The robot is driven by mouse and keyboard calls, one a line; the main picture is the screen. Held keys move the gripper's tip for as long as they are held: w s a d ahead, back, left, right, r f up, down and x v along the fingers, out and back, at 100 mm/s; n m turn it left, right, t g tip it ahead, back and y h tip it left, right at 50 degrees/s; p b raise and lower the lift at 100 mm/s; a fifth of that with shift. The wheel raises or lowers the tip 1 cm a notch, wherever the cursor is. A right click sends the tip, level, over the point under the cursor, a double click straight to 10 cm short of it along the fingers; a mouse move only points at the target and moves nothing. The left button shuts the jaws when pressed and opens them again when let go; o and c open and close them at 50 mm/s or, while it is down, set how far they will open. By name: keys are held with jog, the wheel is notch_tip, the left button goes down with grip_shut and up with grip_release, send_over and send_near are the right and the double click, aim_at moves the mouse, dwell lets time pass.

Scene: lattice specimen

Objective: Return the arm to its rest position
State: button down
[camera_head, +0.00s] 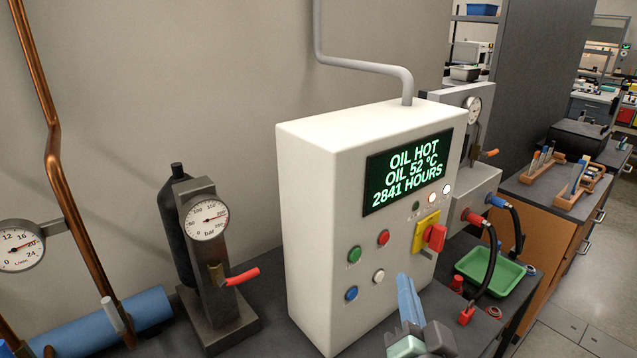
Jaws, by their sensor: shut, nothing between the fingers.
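My gripper (405,282) shows at the bottom of the head view, right of centre. Its light blue fingers are together and empty, and they point up in front of the lower part of the white control cabinet (305,220). I cannot tell whether the fingertips touch the cabinet. The grey and pale green gripper body runs off the bottom edge, and most of my arm is out of view.
The cabinet carries a screen (410,172) reading OIL HOT, coloured buttons and a red rotary switch (435,237). A pressure gauge (207,220) with a red-handled valve stands left. A green tray (490,270) and black hoses (491,260) lie right. Copper pipes (56,165) run at far left.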

jog(key=s+a+r+n+t, duration=0.1)
jog(key=a+r+n+t, duration=0.15)
jog(key=r, duration=0.55)
jog(key=s+a+r+n+t+y, duration=0.1)
jog(key=s+a+r, duration=0.15)
jog(key=r, duration=0.55)
jog(key=s+a+r+n+t, duration=0.15)
jog(key=a+r, duration=0.25)
jog(key=r, duration=0.5)
jog(key=s+a+r+n+t, duration=0.3)
jog(key=s+r, duration=0.7)
jog(key=r, duration=0.4)
jog(key=shift+a+t, duration=0.45)
jog(key=shift+t, duration=0.25)
jog(key=shift+f, duration=0.1)
